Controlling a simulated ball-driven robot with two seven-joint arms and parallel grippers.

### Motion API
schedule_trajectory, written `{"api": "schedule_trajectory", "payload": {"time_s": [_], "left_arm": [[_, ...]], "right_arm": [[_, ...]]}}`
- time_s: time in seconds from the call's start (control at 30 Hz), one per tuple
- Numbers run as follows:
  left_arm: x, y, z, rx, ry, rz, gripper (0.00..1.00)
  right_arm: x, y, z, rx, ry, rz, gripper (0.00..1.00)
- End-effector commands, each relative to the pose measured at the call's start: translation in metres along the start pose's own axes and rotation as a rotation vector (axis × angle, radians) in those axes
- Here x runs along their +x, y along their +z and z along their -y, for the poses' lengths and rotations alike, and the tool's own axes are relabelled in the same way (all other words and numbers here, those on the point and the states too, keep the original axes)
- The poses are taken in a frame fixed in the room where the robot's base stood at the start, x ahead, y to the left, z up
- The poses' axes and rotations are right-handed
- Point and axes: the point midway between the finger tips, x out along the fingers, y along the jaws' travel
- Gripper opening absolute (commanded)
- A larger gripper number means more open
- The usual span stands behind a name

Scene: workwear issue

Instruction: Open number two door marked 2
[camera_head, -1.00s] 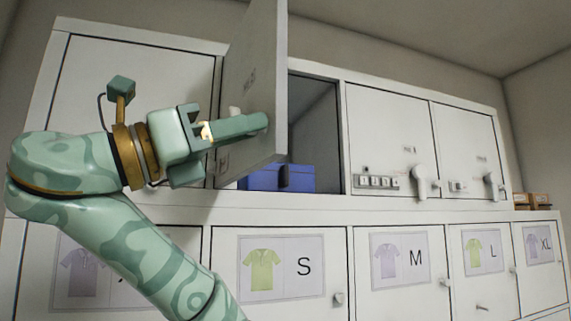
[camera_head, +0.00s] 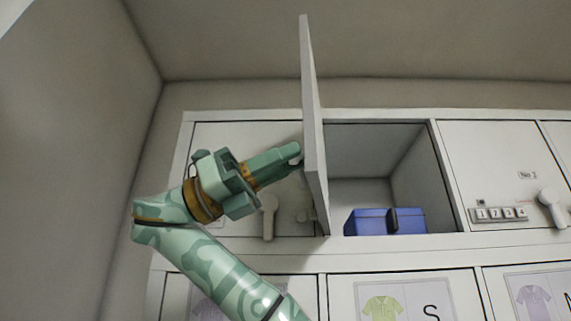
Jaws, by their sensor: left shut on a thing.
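The door (camera_head: 314,120) of the second upper locker stands swung wide open and is seen nearly edge-on. Its number is turned out of sight. The open compartment (camera_head: 362,163) behind it shows a grey inside with a blue box (camera_head: 385,222) on its floor. My left gripper (camera_head: 292,152) is at the left side of the door, shut on the door handle, which is mostly hidden behind the fingers. My right gripper is not in view.
The closed first locker door (camera_head: 240,140) with a lever handle (camera_head: 269,216) lies behind my left arm. A closed door marked No 3 (camera_head: 495,160) is right of the opening. Lower doors carry shirt labels (camera_head: 402,300). A side wall stands at left.

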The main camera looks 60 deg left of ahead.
Motion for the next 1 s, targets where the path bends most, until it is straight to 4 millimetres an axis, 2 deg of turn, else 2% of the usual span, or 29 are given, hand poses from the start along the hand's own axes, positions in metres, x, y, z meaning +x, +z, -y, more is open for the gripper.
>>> {"api": "schedule_trajectory", "payload": {"time_s": [0.07, 0.1, 0.17, 0.2, 0.67, 0.77, 1.0], "left_arm": [[0.001, 0.000, 0.000, 0.000, 0.002, 0.000, 0.00], [0.001, 0.000, 0.000, 0.000, 0.002, 0.000, 0.23], [0.001, 0.000, 0.000, 0.000, 0.003, 0.000, 0.40], [0.001, 0.000, 0.000, 0.000, 0.003, 0.000, 0.42], [-0.004, -0.001, -0.001, 0.001, 0.003, 0.000, 0.42], [-0.018, -0.004, -0.001, 0.001, 0.005, 0.001, 0.42], [-0.072, -0.010, -0.002, -0.001, 0.004, 0.001, 0.42]], "right_arm": [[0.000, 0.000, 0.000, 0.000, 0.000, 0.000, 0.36], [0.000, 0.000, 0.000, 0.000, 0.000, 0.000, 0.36], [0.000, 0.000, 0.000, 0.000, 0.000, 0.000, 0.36], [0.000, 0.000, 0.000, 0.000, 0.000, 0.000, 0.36], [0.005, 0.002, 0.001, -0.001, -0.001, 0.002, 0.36], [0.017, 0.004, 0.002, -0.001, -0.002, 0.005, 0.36], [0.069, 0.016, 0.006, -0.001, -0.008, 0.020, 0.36]]}}
